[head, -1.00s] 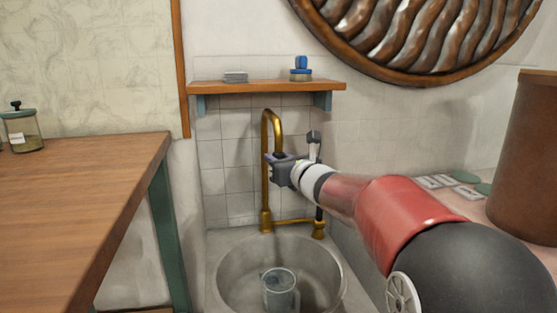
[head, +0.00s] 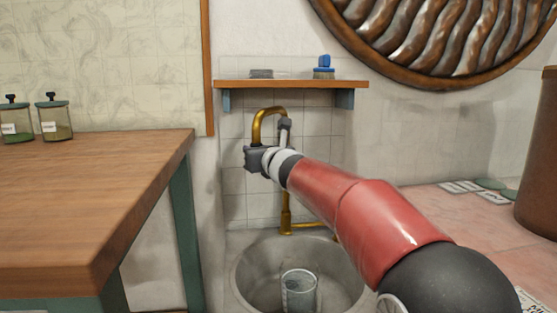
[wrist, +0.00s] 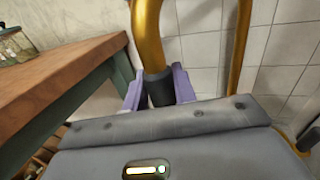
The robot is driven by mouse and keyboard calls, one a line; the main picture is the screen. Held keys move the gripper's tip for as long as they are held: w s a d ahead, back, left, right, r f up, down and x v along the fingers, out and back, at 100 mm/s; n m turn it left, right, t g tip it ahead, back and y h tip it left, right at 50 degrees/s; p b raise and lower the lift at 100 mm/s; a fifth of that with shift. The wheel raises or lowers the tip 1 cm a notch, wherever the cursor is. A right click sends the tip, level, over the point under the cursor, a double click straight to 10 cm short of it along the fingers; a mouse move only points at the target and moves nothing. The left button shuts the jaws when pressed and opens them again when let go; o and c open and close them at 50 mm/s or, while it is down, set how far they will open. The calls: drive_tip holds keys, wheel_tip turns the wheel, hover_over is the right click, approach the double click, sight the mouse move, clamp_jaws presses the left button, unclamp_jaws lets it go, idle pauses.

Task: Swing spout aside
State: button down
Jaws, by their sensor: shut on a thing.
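The brass spout (head: 268,110) is a curved pipe over the round sink (head: 243,275). It arches up from its upright at the back and comes down toward the left. In the wrist view the spout (wrist: 148,35) ends in a dark tip (wrist: 160,92) between the two purple fingers of my gripper (wrist: 160,90). My gripper (head: 250,158) is shut on this end of the spout. In the head view the gripper and arm hide the spout's lower end and part of the upright.
A glass vessel (head: 299,290) stands in the sink. A wooden worktop (head: 100,190) with two lidded jars (head: 54,118) is at the left. A wooden shelf (head: 290,84) with a blue-handled brush (head: 324,66) hangs above. A brown container (head: 538,150) stands at the right.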

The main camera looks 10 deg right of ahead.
drive_tip(key=shift+w+a, duration=0.4)
drive_tip(key=shift+a, duration=0.25)
drive_tip(key=shift+w+a, duration=0.35)
drive_tip(key=shift+a, duration=0.25)
drive_tip(key=c, duration=1.1)
unclamp_jaws()
drive_tip(key=shift+d, duration=0.1)
drive_tip(key=b+v, duration=0.1)
drive_tip(key=v, duration=0.6)
drive_tip(key=shift+s+d+b, duration=0.15)
drive_tip(key=shift+s+b, duration=0.15)
drive_tip(key=shift+s, duration=0.1)
